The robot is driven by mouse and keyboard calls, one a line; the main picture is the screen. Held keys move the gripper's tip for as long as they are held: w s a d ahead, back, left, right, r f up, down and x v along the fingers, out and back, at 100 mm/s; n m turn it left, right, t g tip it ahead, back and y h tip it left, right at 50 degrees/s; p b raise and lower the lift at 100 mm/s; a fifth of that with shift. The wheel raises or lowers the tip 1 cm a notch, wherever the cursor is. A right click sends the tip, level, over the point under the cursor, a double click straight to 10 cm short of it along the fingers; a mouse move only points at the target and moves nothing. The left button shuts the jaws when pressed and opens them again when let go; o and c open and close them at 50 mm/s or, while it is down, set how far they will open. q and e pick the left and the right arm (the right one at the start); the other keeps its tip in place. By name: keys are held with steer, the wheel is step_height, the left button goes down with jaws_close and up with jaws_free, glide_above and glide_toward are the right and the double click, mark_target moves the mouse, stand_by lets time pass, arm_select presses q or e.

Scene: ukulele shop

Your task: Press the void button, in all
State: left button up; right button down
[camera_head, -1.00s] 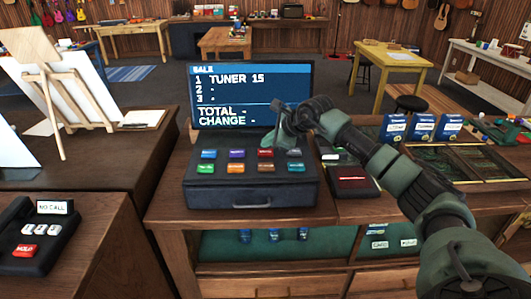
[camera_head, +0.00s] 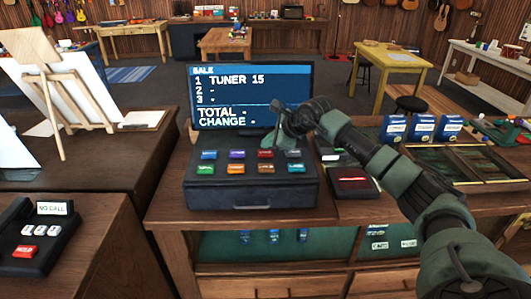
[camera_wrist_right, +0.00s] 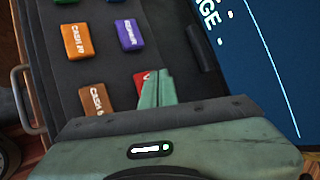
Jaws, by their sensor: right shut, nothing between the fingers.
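The cash register's button panel (camera_head: 250,183) stands on the wooden counter with two rows of coloured buttons. A red button (camera_head: 265,153) is in its back row. In the right wrist view the red button (camera_wrist_right: 139,79) is partly covered by my fingers, and its label is mostly hidden. My right gripper (camera_head: 279,143) is shut and empty, fingers pointing down over the back row near the red button. It also shows in the right wrist view (camera_wrist_right: 158,72). I cannot tell whether it touches. The screen (camera_head: 250,95) reads SALE, TUNER 15, with TOTAL and CHANGE blank. My left gripper is out of view.
A purple button (camera_wrist_right: 129,35), an orange button (camera_wrist_right: 77,40) and a brown button (camera_wrist_right: 97,99) are close to my fingers. A card-reader-like device (camera_head: 352,179) stands right of the panel. Blue packets (camera_head: 422,127) stand further right. A phone (camera_head: 42,238) is at left.

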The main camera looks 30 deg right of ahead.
mark_target(268, 153)
steer(key=shift+f, duration=0.1)
stand_by(0.6)
steer(key=shift+f+b, duration=0.3)
steer(key=shift+b, duration=0.15)
steer(key=shift+f+b, duration=0.45)
steer(key=shift+f, duration=0.1)
stand_by(0.4)
stand_by(0.3)
steer(key=shift+r+p, duration=0.5)
steer(key=shift+r, duration=0.45)
steer(key=shift+r+p, duration=1.55)
steer(key=shift+r, duration=1)
steer(key=shift+f, duration=0.1)
